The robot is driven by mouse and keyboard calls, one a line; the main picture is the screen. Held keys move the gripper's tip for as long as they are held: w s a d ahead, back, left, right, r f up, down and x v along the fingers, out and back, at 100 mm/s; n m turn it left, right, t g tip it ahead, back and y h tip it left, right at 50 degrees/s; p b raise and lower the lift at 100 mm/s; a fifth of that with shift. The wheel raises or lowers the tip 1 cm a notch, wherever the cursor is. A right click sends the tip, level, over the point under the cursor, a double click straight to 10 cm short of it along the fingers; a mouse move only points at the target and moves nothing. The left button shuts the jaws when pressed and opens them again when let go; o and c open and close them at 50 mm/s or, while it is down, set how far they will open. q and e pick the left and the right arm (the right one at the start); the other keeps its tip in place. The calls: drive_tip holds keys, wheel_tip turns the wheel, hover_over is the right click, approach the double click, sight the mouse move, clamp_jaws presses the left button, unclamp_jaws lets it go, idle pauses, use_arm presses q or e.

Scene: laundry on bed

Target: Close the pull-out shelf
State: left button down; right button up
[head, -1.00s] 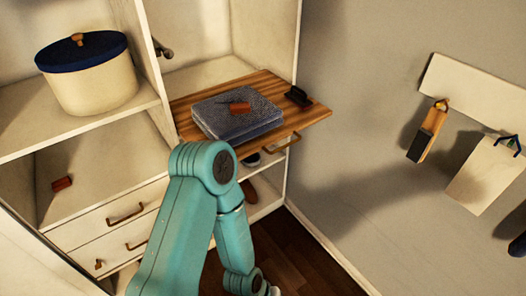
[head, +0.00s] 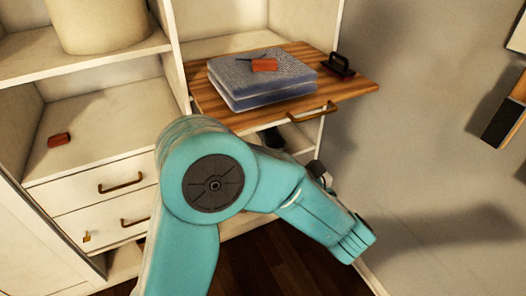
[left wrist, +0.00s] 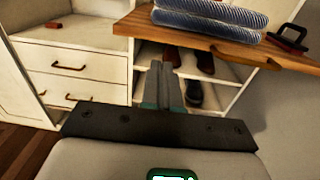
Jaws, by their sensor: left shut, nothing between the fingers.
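The wooden pull-out shelf (head: 353,90) sticks out of the white cabinet in the head view, with a brass handle (head: 312,113) under its front edge. Folded blue-grey cloths (head: 262,82) lie on it, with a small red-brown item (head: 264,65) on top. A dark item (head: 340,65) lies at the shelf's right end. The shelf also shows at the top of the left wrist view (left wrist: 150,28). My left gripper (left wrist: 166,70) is shut and empty, below the shelf in that picture. Its fingertips are hidden in the head view by my teal arm. My right gripper is not in view.
Drawers with brass handles (head: 121,183) stand left of the shelf bay. A red-brown block (head: 59,140) lies in the left compartment. Dark shoes (left wrist: 194,93) sit in the bay below the shelf. A grey wall is at the right, with hanging items.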

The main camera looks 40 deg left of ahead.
use_arm(q)
drive_tip(key=p, duration=0.3)
approach(253, 124)
drive_tip(key=shift+t, duration=0.3)
drive_tip(key=x, duration=0.6)
drive_tip(key=shift+s+r, duration=0.1)
drive_tip(key=shift+s, duration=0.15)
drive_tip(key=shift+w+a, duration=0.3)
drive_tip(key=shift+a, duration=0.1)
drive_tip(key=shift+s, duration=0.1)
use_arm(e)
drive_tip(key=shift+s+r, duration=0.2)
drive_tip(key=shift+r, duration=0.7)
use_arm(q)
drive_tip(key=shift+a, duration=0.1)
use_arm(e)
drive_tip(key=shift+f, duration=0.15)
